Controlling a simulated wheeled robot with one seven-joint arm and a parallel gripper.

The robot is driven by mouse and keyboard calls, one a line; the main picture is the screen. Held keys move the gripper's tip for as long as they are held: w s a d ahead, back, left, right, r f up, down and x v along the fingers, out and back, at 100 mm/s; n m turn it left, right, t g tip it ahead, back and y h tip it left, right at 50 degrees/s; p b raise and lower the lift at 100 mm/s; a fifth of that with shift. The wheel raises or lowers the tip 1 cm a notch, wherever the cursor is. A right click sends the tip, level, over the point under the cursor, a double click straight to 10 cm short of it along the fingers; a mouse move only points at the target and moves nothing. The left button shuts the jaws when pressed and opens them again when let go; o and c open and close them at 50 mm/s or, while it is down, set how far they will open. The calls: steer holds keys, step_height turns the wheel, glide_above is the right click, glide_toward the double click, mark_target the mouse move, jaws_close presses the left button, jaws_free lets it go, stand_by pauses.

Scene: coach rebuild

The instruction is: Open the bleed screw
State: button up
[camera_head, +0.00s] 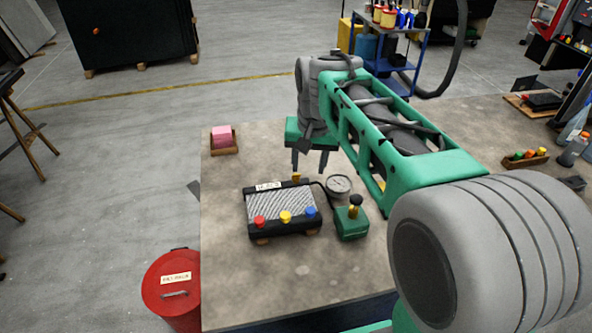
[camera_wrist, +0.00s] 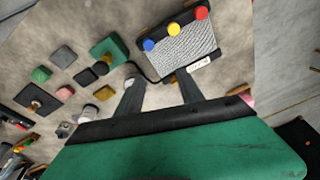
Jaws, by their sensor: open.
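A small radiator with a black frame (camera_head: 248,212) and silver fins lies on the bench, with red, yellow and blue caps along its near edge. It also shows at the top of the wrist view (camera_wrist: 178,48). A small brass fitting, which looks like the bleed screw (camera_head: 296,177), stands at its far edge, right of a white label. My gripper (camera_head: 309,168) is open and points down just above and behind that edge, with the brass fitting close to its left finger. In the wrist view my gripper (camera_wrist: 158,85) shows two spread fingers with nothing held between them.
A pressure gauge (camera_head: 339,184) and a green box with a black knob (camera_head: 351,222) sit right of the radiator, joined by a hose. A pink block in a wooden tray (camera_head: 223,139) is at the bench's far left. A red bin (camera_head: 173,283) stands beside the bench.

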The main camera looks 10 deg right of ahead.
steer(key=w+f+m+g, duration=0.1)
steer(key=w+f+m, duration=0.15)
steer(key=w, duration=0.55)
steer(key=g, duration=0.1)
glide_above(296, 175)
steer(key=shift+m, duration=0.35)
step_height(296, 175, down, 5)
steer(key=shift+f, duration=0.1)
steer(key=shift+w+f, duration=0.1)
steer(key=shift+f, duration=0.15)
step_height(296, 175, down, 7)
steer(key=shift+f+p, duration=0.2)
steer(key=shift+p, duration=0.85)
steer(key=shift+c, duration=0.3)
jaws_close()
